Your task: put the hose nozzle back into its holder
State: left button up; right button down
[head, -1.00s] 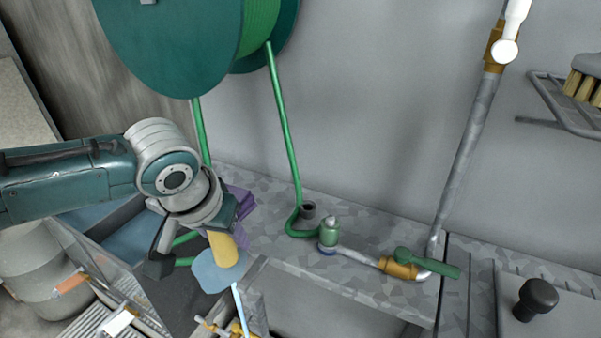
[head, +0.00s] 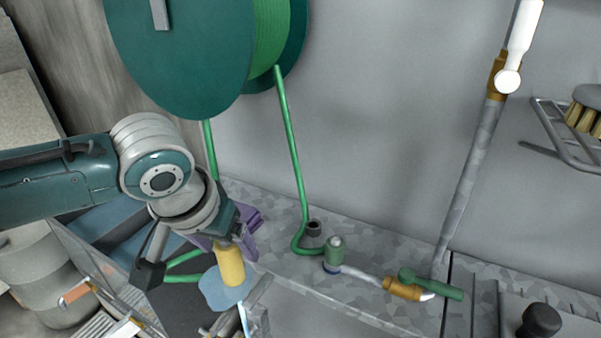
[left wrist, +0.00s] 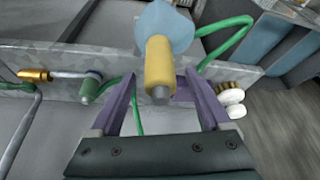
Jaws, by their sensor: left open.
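The hose nozzle appears to be the yellow cylinder (head: 230,265) with a grey tip and a flared light blue piece (head: 215,290) at its other end. A green hose loops behind it. My left gripper (head: 228,238) has purple fingers and is open around the yellow part's near end. In the left wrist view the yellow cylinder (left wrist: 159,66) lies between the spread fingers (left wrist: 163,100), with gaps on both sides. My right gripper is not in view.
A green hose reel (head: 180,55) hangs above. A pipe (head: 465,180) with a green-handled valve (head: 430,285) runs down to the grey ledge (head: 280,255). A wire rack with a brush (head: 582,115) is at the right. A bin with blue inside stands at the left.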

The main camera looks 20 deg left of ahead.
pick_arm(q)
jog(key=p+v, duration=0.1)
jog(key=v, duration=0.4)
jog(key=shift+r, duration=0.2)
jog(key=shift+d, duration=0.1)
jog(key=s+d+m+h, duration=0.2)
jog(key=s+d+m, duration=0.1)
jog(key=s+d, duration=0.55)
jog(key=s+a+r+g+y, duration=0.1)
jog(key=s+a+r, duration=0.15)
jog(key=s, duration=0.75)
notch_tip(320, 180, up, 38)
jog(key=m+p, duration=0.1)
jog(key=p, duration=3.7)
jog(key=shift+a, duration=0.2)
jog(key=shift+f, duration=0.1)
